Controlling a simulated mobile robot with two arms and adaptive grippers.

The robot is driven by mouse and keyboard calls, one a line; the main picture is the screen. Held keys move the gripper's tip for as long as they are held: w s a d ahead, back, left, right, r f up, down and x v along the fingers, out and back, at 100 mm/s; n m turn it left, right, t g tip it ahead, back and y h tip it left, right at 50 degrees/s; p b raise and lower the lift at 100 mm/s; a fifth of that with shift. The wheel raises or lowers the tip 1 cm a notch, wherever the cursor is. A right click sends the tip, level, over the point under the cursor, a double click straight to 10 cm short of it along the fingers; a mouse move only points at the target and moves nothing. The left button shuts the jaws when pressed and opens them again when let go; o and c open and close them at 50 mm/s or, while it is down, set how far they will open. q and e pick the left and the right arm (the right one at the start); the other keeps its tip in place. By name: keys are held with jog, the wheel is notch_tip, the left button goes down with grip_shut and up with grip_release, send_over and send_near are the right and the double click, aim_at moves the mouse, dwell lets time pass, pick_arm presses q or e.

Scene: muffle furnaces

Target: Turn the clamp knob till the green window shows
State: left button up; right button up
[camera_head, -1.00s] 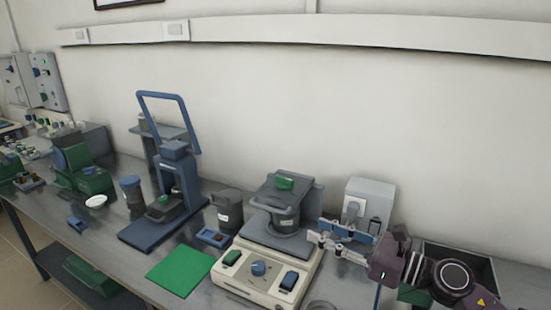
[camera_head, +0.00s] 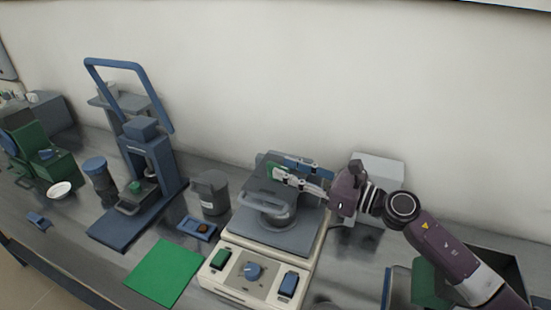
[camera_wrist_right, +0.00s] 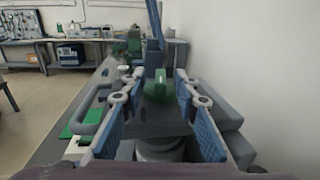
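The clamp knob (camera_head: 271,169) is green and sits on top of the grey clamp over the bowl of the cream machine (camera_head: 226,290). My right gripper (camera_head: 285,169) reaches in from the right at the knob's height. In the right wrist view, the green knob (camera_wrist_right: 158,88) stands upright between the two spread fingers (camera_wrist_right: 158,80), with a gap on each side. The right gripper is open and partly covers the knob in the head view. I cannot make out a green window. My left gripper is not in view.
A grey box (camera_head: 381,171) stands behind my right arm.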

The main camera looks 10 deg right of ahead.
aim_at(276, 165)
jog(key=shift+p+x, duration=0.55)
jog(key=shift+x, duration=1.45)
grip_shut()
